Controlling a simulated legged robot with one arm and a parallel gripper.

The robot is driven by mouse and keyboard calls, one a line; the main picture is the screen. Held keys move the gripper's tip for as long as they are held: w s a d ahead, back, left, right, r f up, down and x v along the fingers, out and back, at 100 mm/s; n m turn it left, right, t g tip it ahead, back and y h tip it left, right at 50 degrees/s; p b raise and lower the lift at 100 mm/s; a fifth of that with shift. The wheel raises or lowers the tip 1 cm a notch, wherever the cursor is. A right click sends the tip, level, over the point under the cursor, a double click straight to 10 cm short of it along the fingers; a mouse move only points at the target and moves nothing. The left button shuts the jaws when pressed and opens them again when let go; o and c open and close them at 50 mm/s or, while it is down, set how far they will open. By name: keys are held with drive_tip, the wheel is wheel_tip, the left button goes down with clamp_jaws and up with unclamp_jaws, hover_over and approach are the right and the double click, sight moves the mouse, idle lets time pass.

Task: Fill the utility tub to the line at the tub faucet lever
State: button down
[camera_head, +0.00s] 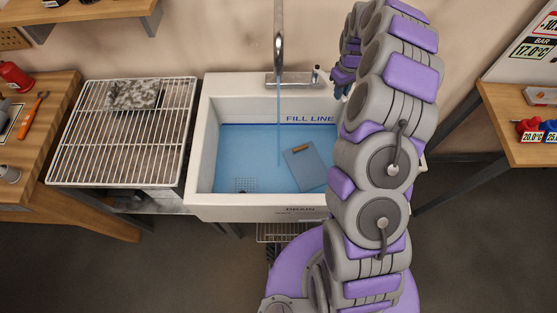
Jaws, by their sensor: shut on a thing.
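The white utility tub (207,110) holds blue water (240,150). The water's far edge lies just below the "FILL LINE" marking (308,118) on the back wall. A blue stream (279,115) runs from the chrome faucet (279,45) into the tub. The faucet lever (317,73), a small post with a dark top, stands right of the spout. My gripper (340,79) is beside it at the tub's back right, shut on the lever; the contact is small and partly hidden by my arm.
A grey-blue board (306,166) with a brown piece shows in the tub, near a drain grid (246,185). A wire rack (120,150) with a mottled block (135,95) stands left. A wooden bench (500,105) is right. My arm hides the tub's right side.

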drive_tip(key=shift+a, duration=0.1)
drive_tip(key=a+m, duration=0.1)
drive_tip(key=s+a+m, duration=0.1)
drive_tip(key=a, duration=0.1)
drive_tip(key=a+m+p, duration=0.1)
drive_tip(key=m, duration=0.1)
drive_tip(key=shift+s+a, duration=0.25)
drive_tip(key=shift+a, duration=0.1)
drive_tip(key=shift+r, duration=0.1)
drive_tip(key=shift+a+m, duration=0.9)
drive_tip(key=shift+a, duration=0.2)
drive_tip(key=c, duration=0.9)
unclamp_jaws()
drive_tip(key=shift+s, duration=0.1)
